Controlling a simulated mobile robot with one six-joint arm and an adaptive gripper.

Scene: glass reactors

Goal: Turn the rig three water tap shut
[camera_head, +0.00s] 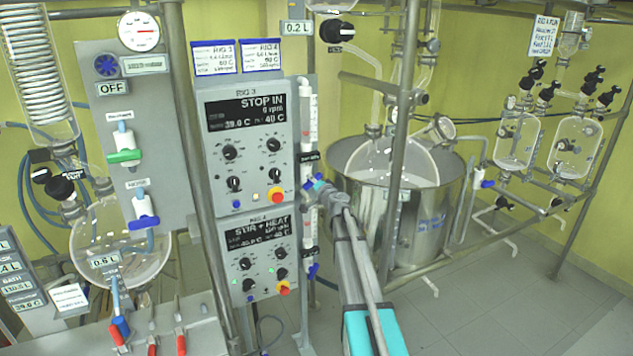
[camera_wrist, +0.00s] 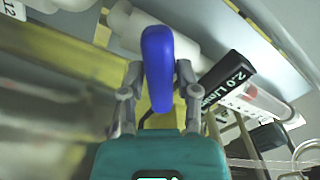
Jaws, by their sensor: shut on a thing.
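The rig three water tap shows as a blue lever (camera_wrist: 157,70) standing upright between my fingers in the wrist view, with a white pipe body behind it. In the head view a bit of its blue (camera_head: 308,184) shows below the upper flow tube (camera_head: 309,112), on the right edge of the RIG 3 panel (camera_head: 247,145). My gripper (camera_head: 322,190) reaches up to it there. In the wrist view both fingers of my gripper (camera_wrist: 157,88) are closed on the lever's two sides. The tap's pivot is mostly hidden.
A RIG 4 panel (camera_head: 258,262) sits below, with another blue tap (camera_head: 313,271). A large metal bath (camera_head: 430,215) stands close right, behind an upright pole (camera_head: 399,150). A "2.0 L/min" label (camera_wrist: 228,78) is beside the lever.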

